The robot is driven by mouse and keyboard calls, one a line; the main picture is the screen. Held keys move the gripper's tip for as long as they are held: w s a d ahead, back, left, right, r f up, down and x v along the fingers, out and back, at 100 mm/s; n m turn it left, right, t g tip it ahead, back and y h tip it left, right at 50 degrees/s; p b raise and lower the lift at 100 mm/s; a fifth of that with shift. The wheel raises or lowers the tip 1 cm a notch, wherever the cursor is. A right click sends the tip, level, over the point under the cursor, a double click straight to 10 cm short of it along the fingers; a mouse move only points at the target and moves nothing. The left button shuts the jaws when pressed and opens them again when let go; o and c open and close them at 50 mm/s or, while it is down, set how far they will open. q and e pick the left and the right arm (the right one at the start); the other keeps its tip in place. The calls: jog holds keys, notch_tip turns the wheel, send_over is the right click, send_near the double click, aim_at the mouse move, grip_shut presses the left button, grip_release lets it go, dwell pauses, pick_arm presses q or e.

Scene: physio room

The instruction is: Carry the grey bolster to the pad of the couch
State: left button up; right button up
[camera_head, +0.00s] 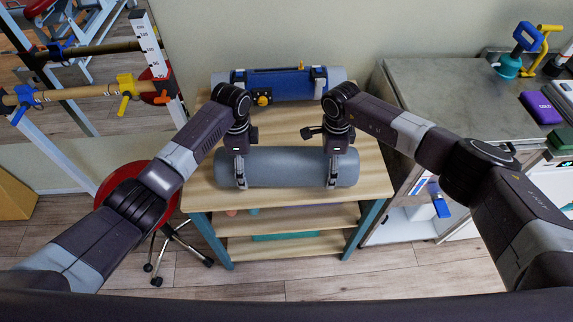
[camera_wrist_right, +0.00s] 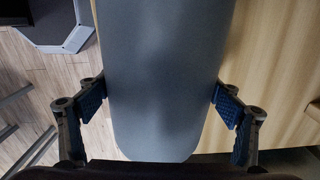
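The grey bolster (camera_head: 287,167) lies lengthwise across the front of a wooden-topped trolley (camera_head: 370,180). My left gripper (camera_head: 241,182) is over its left end, with a finger down its front side; its far finger is hidden. My right gripper (camera_head: 333,182) is over the right end in the same pose. In the right wrist view the bolster (camera_wrist_right: 160,80) fills the space between the right gripper's (camera_wrist_right: 160,100) two finger pads, which press against its sides. I cannot tell whether the bolster is clear of the trolley top. No couch pad can be made out.
A red stool (camera_head: 120,180) stands at the left. A grey-topped cabinet (camera_head: 440,85) with several items stands at the right. Wooden floor (camera_head: 260,278) shows in front.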

pick_arm(q)
jog(key=c, duration=1)
pick_arm(e)
jog(key=c, duration=1)
